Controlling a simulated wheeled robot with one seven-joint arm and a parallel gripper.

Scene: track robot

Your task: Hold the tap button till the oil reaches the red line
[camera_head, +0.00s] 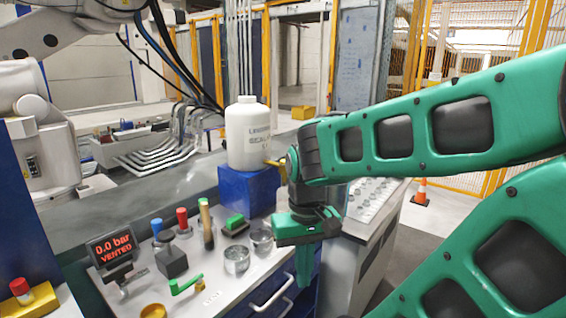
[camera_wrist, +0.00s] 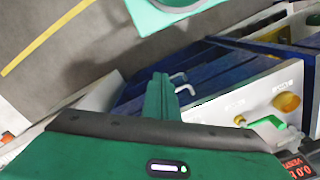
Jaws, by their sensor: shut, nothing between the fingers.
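A white canister (camera_head: 248,135) with blurred lettering stands upright on a blue block (camera_head: 247,190). A small yellow tap-like part (camera_head: 274,163) sticks out at its lower right, partly behind my arm. Two clear cups, one nearer (camera_head: 237,261) and one farther (camera_head: 262,240), stand on the grey panel. I cannot make out oil or a red line in either. A green button on a dark box (camera_head: 235,223) sits left of the farther cup. My gripper (camera_head: 304,282) is shut and empty, pointing down beyond the panel's right side; it also shows in the wrist view (camera_wrist: 161,90), apart from everything.
A display (camera_head: 112,246) reads 0.0 bar, vented. A green lever (camera_head: 186,285), a wooden-handled stick (camera_head: 205,223), and red (camera_head: 182,219) and blue (camera_head: 157,228) topped parts crowd the panel (camera_head: 210,298). Drawer handles (camera_head: 271,292) stick out in front. An orange cone (camera_head: 421,192) stands behind.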

